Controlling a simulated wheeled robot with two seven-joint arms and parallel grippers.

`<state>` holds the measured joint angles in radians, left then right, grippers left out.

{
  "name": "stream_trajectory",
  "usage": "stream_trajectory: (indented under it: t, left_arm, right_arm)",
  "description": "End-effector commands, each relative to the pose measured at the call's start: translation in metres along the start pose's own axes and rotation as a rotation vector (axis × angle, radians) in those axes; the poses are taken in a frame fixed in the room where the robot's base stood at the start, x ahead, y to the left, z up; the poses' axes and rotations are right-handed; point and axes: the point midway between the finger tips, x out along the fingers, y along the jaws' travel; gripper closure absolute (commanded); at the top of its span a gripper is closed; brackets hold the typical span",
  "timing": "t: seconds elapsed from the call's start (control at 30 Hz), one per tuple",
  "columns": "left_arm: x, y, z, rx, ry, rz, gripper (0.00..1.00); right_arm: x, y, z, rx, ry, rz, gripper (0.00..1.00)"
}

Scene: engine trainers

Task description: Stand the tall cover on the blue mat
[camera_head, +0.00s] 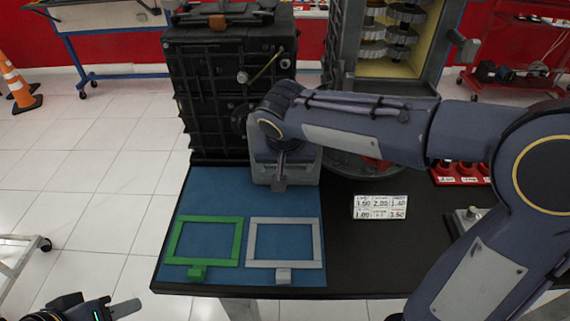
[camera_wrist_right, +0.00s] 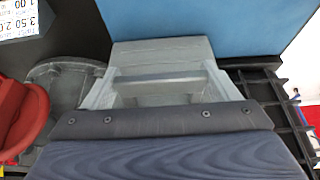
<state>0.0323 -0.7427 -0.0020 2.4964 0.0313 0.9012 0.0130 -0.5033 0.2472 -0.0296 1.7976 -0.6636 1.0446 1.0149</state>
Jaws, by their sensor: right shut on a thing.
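The tall cover appears to be the grey, blocky part (camera_head: 305,168) at the back edge of the blue mat (camera_head: 222,203). My right gripper (camera_head: 285,150) reaches over it from the right and is shut on it; the wrist hides much of its top. In the right wrist view the grey part (camera_wrist_right: 160,52) shows a raised bar and sloping sides, close to the blue mat (camera_wrist_right: 235,25). I cannot tell whether its base touches the mat. My left gripper (camera_head: 105,311) is at the bottom left, off the table and partly cut off.
A green frame (camera_head: 173,240) and a grey frame (camera_head: 321,243) lie on the mat's front half. A black engine block (camera_head: 215,90) stands behind the mat. A white number card (camera_head: 380,207) lies to the right. A red part (camera_wrist_right: 22,110) is at the wrist view's left.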

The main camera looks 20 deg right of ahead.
Motion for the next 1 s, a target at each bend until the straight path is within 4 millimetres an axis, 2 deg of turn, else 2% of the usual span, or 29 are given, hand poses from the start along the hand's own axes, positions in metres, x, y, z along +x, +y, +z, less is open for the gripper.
stream_trajectory:
  t: [0.4,0.43,0.53,0.57,0.83,1.0]
  left_arm:
    - [0.004,-0.002,0.002,0.000,0.000,0.000,0.64]
    - [0.003,-0.001,0.002,0.000,0.000,0.000,0.64]
    - [0.003,-0.001,0.001,0.000,0.000,0.000,0.64]
    - [0.003,-0.001,0.001,0.000,0.000,0.000,0.64]
    - [-0.001,0.000,0.000,0.000,0.000,0.000,0.64]
    - [-0.004,0.002,-0.002,0.000,0.000,0.000,0.64]
  right_arm:
    - [0.004,-0.001,0.001,0.000,0.005,-0.004,0.84]
    - [0.004,0.000,0.002,0.000,0.001,-0.001,0.16]
    - [0.003,0.000,0.002,0.000,0.000,-0.001,0.03]
    - [0.003,0.000,0.002,0.000,0.000,-0.001,0.00]
    - [0.000,0.000,0.000,0.000,0.000,-0.001,0.00]
    - [-0.022,-0.001,-0.001,0.000,0.004,-0.004,0.00]
